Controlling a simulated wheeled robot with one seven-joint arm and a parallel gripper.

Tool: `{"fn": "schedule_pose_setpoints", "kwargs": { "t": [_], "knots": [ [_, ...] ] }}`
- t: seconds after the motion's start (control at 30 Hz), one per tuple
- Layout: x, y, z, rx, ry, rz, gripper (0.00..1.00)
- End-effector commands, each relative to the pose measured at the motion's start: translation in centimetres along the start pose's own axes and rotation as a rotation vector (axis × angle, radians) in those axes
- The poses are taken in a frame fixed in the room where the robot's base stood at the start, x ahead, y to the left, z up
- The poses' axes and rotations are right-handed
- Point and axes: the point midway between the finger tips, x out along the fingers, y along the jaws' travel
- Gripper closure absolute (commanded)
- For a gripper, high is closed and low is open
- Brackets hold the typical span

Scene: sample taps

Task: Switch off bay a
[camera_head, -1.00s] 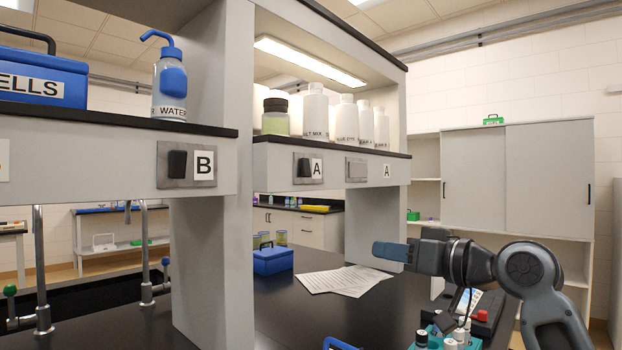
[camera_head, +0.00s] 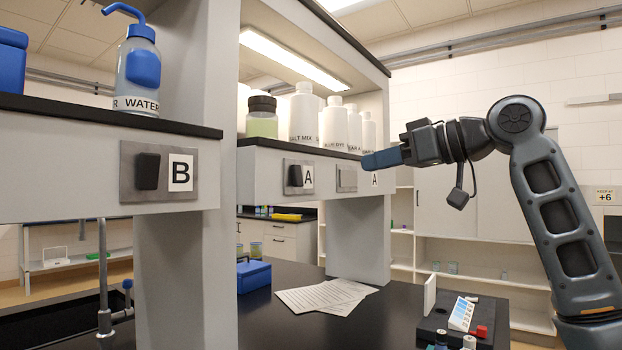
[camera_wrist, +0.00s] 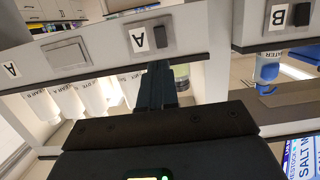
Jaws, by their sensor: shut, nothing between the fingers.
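Bay A's front panel holds a black switch (camera_head: 295,175) on a grey plate, with an "A" label (camera_head: 308,178) at its right. Farther right is a pale flat rocker or plate (camera_head: 347,178) with another "A" label (camera_head: 375,179). The lamp (camera_head: 290,62) under bay A's top glows. My gripper (camera_head: 366,161) is shut and empty, its blue fingers pointing left, overlapping the panel's right end in the head view. In the upside-down wrist view, my fingertips (camera_wrist: 158,66) lie just below the black switch (camera_wrist: 159,37); a gap seems to remain. The pale plate (camera_wrist: 66,53) is left.
Bay B's black switch (camera_head: 147,171) with its "B" label (camera_head: 180,172) is on the left panel. Bottles (camera_head: 304,118) stand on the shelf above bay A's panel. Papers (camera_head: 325,296), a blue box (camera_head: 253,275) and a dark rack (camera_head: 455,322) are on the black bench.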

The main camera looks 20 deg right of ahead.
Motion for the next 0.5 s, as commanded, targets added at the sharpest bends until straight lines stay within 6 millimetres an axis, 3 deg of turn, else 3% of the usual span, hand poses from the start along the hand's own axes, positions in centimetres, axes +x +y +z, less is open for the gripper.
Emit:
{"fn": "schedule_pose_setpoints", "kwargs": {
  "t": [0.27,0.5],
  "knots": [
    [1.0,0.0,0.0,0.002,-0.001,-0.001,1.0],
    [5.1,-0.1,-0.1,0.002,-0.002,-0.002,1.0]
  ]
}}
